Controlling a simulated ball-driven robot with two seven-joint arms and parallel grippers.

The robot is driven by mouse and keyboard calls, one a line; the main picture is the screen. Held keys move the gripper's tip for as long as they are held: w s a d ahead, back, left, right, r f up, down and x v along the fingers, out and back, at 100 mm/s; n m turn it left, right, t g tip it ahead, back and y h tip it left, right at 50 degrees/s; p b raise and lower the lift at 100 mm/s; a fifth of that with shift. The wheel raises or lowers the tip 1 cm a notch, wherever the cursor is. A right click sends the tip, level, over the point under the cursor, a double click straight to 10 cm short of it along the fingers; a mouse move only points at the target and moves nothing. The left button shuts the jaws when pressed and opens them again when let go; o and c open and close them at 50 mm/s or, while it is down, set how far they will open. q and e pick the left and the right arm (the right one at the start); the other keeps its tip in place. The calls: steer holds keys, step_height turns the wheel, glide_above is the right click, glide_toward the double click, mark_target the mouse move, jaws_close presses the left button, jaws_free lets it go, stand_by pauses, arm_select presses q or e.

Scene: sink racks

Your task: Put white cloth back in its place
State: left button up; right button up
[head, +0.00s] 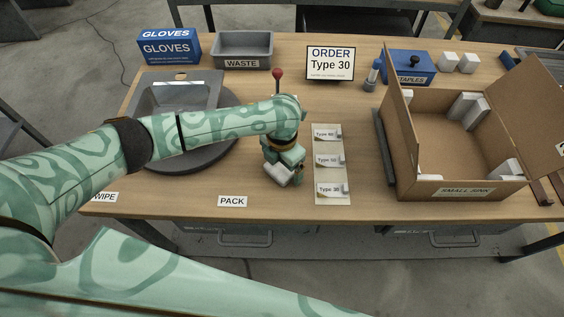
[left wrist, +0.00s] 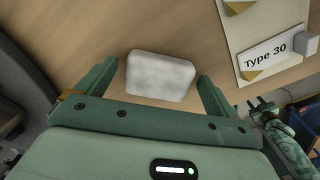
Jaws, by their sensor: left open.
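The white cloth, a small white block-like pad (left wrist: 160,76), lies on the wooden table between the two spread fingers of my left gripper (left wrist: 160,88). In the left wrist view there is a gap on each side of it, so the fingers are open around or just above it. In the head view the left gripper (head: 285,172) points down at the front middle of the table and largely covers the cloth. A WIPE label (head: 105,197) is at the table's front left, partly hidden by my arm.
A grey sink (head: 170,100) is at left, partly behind my arm. An open cardboard box (head: 440,150) stands at right. A red-topped post (head: 277,74) rises behind the gripper.

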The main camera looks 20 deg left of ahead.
mark_target(281, 166)
arm_select(q)
step_height(281, 166, up, 12)
steer(key=p, duration=0.4)
steer(key=shift+r+p, duration=0.2)
steer(key=shift+p, duration=0.2)
arm_select(e)
steer(key=r, duration=0.2)
steer(key=w+r, duration=0.1)
steer(key=r, duration=0.1)
steer(key=shift+r, duration=0.35)
steer(key=shift+w, duration=0.1)
